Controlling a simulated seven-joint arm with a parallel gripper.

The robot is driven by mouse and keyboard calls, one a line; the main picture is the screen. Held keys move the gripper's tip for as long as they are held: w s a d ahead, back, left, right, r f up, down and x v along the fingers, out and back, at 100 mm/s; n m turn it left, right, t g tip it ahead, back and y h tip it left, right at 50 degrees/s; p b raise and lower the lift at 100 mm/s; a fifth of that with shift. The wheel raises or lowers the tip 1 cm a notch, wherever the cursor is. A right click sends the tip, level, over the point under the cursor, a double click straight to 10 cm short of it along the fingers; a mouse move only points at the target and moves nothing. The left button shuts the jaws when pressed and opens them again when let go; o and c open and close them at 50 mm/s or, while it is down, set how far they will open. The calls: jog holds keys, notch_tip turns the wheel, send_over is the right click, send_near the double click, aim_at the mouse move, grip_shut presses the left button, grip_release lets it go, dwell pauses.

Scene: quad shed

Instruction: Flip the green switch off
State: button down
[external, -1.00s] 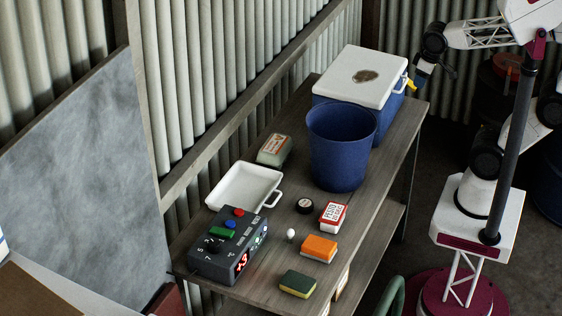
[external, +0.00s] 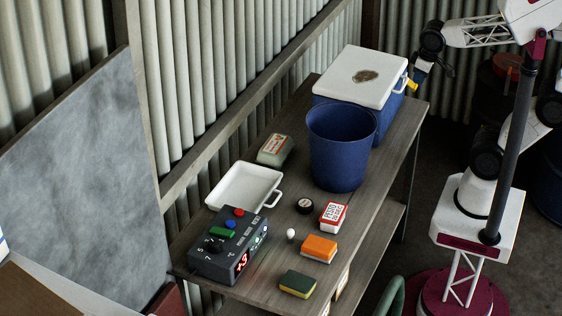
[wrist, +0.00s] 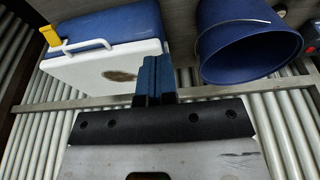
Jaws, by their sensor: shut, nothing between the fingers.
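The green switch (external: 222,232) is on the sloped top of a dark control box (external: 228,248) at the near left end of the table. The box also carries red and blue buttons, a black knob and a lit red display. Whether the switch is on or off is too small to tell. My gripper (external: 416,80) is at the far right end of the table, beside the cooler and far from the box. In the wrist view, its blue fingers (wrist: 153,62) are together and empty. The green switch is not visible in the wrist view.
A white-lidded blue cooler (external: 358,85) and a tall blue bin (external: 340,150) stand between my gripper and the box. A white tray (external: 240,190) lies behind the box. Sponges (external: 319,248), a red-and-white box (external: 333,216) and a black puck (external: 304,206) lie near the front edge.

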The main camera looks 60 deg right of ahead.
jog(key=w+a+r+n+g, duration=0.1)
jog(key=w+a+r+n, duration=0.2)
jog(key=w+a, duration=0.45)
jog(key=w+a+r+n, duration=0.2)
jog(key=w+a+r, duration=0.15)
jog(key=w, duration=0.75)
jog(key=w+a+n+g, duration=0.1)
jog(key=w+a+n, duration=0.3)
jog(key=w+a, duration=0.9)
jog(key=n+g, duration=0.2)
jog(key=n, duration=0.7)
send_over(227, 232)
jog(key=w, duration=0.2)
notch_tip(227, 232, down, 16)
jog(key=shift+f, duration=0.2)
jog(key=f, duration=0.4)
jog(key=s+f, duration=0.1)
jog(key=f, duration=0.4)
jog(key=s+f, duration=0.1)
jog(key=f, duration=0.3)
jog(key=shift+f, duration=0.3)
